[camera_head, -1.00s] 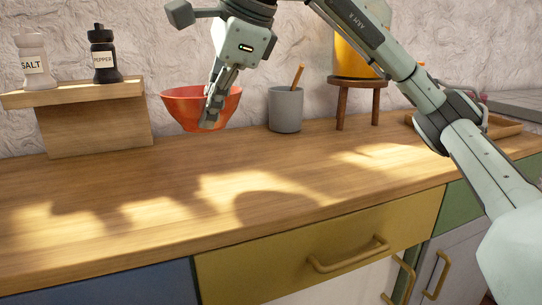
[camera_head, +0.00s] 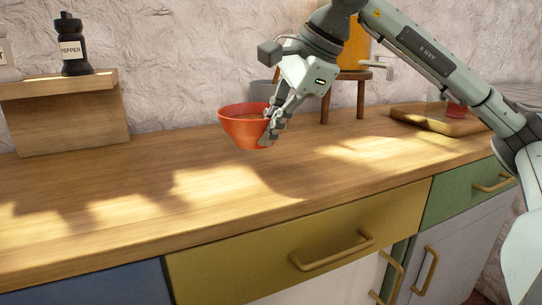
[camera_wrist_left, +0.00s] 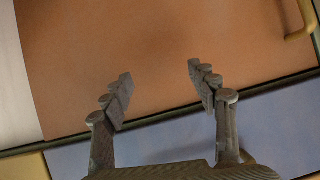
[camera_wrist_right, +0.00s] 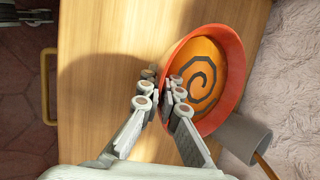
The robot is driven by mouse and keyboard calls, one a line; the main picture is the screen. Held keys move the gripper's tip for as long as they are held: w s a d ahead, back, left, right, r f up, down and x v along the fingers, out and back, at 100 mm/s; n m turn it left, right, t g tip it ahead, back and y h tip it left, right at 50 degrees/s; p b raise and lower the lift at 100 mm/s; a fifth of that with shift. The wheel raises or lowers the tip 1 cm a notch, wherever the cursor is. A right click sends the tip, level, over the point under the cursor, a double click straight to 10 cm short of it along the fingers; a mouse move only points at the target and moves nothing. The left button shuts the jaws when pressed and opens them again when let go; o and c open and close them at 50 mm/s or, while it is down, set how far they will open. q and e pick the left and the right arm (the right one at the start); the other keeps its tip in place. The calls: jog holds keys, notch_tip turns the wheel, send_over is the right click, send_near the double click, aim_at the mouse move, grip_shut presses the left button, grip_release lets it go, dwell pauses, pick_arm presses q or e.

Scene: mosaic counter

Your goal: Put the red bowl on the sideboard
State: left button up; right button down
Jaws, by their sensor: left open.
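The red bowl (camera_head: 238,130) is upright in front of the grey cup, over the wooden counter top (camera_head: 130,195). My right gripper (camera_head: 272,128) is shut on its right-hand rim. In the right wrist view the fingers (camera_wrist_right: 163,85) pinch the wall of the bowl (camera_wrist_right: 234,75), whose inside is orange with a dark spiral. I cannot tell for sure how far its base is above the counter. My left gripper (camera_wrist_left: 160,82) shows only in its own wrist view. It is open and empty, in front of orange-brown and blue panels.
The grey cup (camera_head: 262,88) is partly hidden behind the bowl and my right gripper; it also shows in the right wrist view (camera_wrist_right: 240,138). A stool (camera_head: 326,103) carries a yellow pot (camera_head: 353,58). A tray (camera_head: 425,122) lies right. A pepper shaker (camera_head: 73,50) stands on a shelf left. The front counter is clear.

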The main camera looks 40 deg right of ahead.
jog(key=shift+d+f, duration=0.15)
jog(key=shift+d, duration=0.1)
jog(key=shift+f, duration=0.35)
jog(key=shift+f+b, duration=0.35)
jog(key=shift+f, duration=1.25)
pick_arm(q)
jog(key=shift+t+h, duration=0.5)
jog(key=shift+t, duration=0.4)
jog(key=d+r, duration=0.1)
jog(key=w+d+r, duration=0.1)
jog(key=r, duration=0.1)
jog(key=shift+w+d, duration=0.2)
jog(key=shift+d, duration=0.1)
pick_arm(e)
jog(key=shift+f, duration=0.1)
jog(key=c, duration=1.7)
grip_release()
pick_arm(q)
jog(key=shift+w+d+r+t, duration=0.15)
jog(key=shift+d+r+t, duration=0.2)
jog(key=shift+r, duration=0.15)
